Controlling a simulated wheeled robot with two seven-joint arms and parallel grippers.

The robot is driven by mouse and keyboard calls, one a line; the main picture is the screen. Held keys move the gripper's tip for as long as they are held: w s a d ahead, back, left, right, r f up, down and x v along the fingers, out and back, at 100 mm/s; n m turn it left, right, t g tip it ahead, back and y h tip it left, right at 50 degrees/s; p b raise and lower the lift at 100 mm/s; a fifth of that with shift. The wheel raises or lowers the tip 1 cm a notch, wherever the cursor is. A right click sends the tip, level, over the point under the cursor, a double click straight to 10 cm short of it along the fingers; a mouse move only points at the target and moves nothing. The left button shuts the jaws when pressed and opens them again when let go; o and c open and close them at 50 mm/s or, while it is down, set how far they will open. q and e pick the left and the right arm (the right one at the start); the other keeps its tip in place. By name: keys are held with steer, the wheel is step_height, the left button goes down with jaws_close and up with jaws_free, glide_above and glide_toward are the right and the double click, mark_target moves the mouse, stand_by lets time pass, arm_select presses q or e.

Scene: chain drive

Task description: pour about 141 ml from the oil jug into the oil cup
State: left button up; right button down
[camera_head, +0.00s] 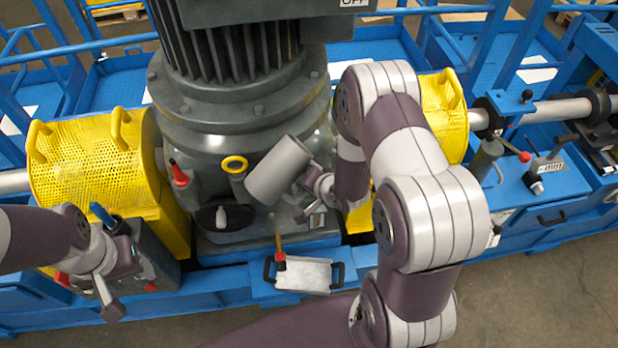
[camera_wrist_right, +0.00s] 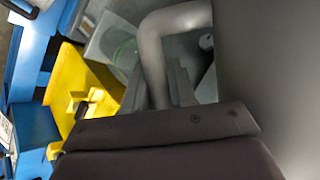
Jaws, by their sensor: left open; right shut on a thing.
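The oil jug (camera_head: 278,172), a plain grey cylinder, is held tilted in front of the big grey motor. My right gripper (camera_head: 318,188) is shut on its handle, at the jug's right side. The curved grey handle (camera_wrist_right: 160,55) and body (camera_wrist_right: 275,75) loom large in the right wrist view. A see-through vessel with a green ring (camera_wrist_right: 125,54) shows there beyond the handle; it may be the oil cup. In the head view I cannot make out the cup or any stream clearly. My left gripper (camera_head: 108,285) is open and empty at the lower left, beside a dark control box.
The motor (camera_head: 235,85) stands close behind the jug. A yellow-ringed port (camera_head: 235,164) is left of the jug. A white tray with black handles (camera_head: 303,275) sits below. A yellow perforated guard (camera_head: 85,160) stands at left. The dark control box (camera_head: 152,258) is beside my left gripper.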

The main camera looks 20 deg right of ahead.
mark_target(302, 198)
steer(key=shift+a+r+m+y+p, duration=0.1)
steer(key=shift+a+m+y+p, duration=0.25)
steer(key=shift+y, duration=0.25)
steer(key=shift+s+a+f+m+y, duration=0.25)
steer(key=shift+a+f+y, duration=0.15)
steer(key=shift+a+y, duration=0.25)
stand_by(0.6)
steer(key=shift+f+y, duration=0.25)
steer(key=shift+f, duration=0.15)
steer(key=shift+a+f+b, duration=0.1)
steer(key=shift+f+b, duration=0.1)
steer(key=shift+b, duration=0.1)
steer(key=shift+a, duration=0.1)
steer(key=shift+s+a+f+g, duration=0.2)
steer(key=shift+a+g, duration=0.1)
steer(key=shift+a, duration=0.25)
steer(key=shift+s+a+f+m+y+b, duration=0.15)
steer(key=shift+f+y+b, duration=0.15)
steer(key=shift+f, duration=0.25)
steer(key=shift+w+a+f+m+y+b, duration=0.15)
steer(key=shift+f+y+b, duration=0.15)
steer(key=shift+f, duration=0.25)
stand_by(1.9)
